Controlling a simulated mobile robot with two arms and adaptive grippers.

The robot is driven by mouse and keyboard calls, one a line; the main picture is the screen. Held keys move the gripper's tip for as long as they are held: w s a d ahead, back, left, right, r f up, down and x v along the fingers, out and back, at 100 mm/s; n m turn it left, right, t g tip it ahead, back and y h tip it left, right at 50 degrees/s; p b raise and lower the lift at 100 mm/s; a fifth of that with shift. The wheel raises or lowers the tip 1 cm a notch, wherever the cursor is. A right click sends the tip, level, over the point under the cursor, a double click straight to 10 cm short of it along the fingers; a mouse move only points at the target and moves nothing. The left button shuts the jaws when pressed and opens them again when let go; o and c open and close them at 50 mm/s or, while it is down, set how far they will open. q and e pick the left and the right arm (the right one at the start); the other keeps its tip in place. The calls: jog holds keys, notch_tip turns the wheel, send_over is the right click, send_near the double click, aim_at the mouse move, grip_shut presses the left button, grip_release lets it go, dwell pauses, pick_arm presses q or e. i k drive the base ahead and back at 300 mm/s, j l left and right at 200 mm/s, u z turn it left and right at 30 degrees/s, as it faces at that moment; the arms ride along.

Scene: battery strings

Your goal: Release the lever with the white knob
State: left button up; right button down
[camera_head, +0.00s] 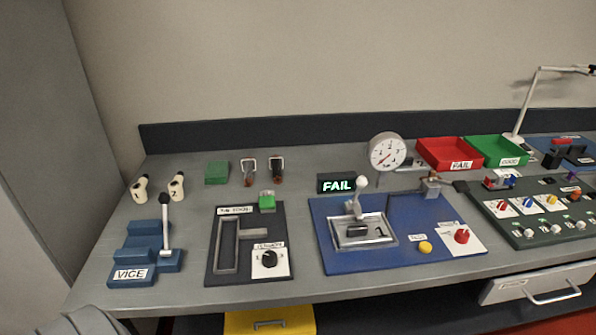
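The lever's white knob (361,182) stands on the blue board in the middle of the table. Its pale metal arm (355,207) rises nearly upright from a silver frame (340,243). A dark part (357,231) sits inside the frame, under the lever; whether the lever presses on it I cannot tell. Neither of my grippers shows in the head view, and nothing touches the lever.
A display (336,183) reads FAIL in green behind the lever. A round gauge (387,151), yellow button (425,247) and red knob (462,236) stand nearby. A blue vice (131,272) with a dark-knobbed lever is at left. Red (435,147) and green (480,142) trays stand behind.

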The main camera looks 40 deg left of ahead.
aim_at(361, 181)
jog(key=u, duration=0.75)
jog(key=k+l+u, duration=0.1)
jog(key=k, duration=0.55)
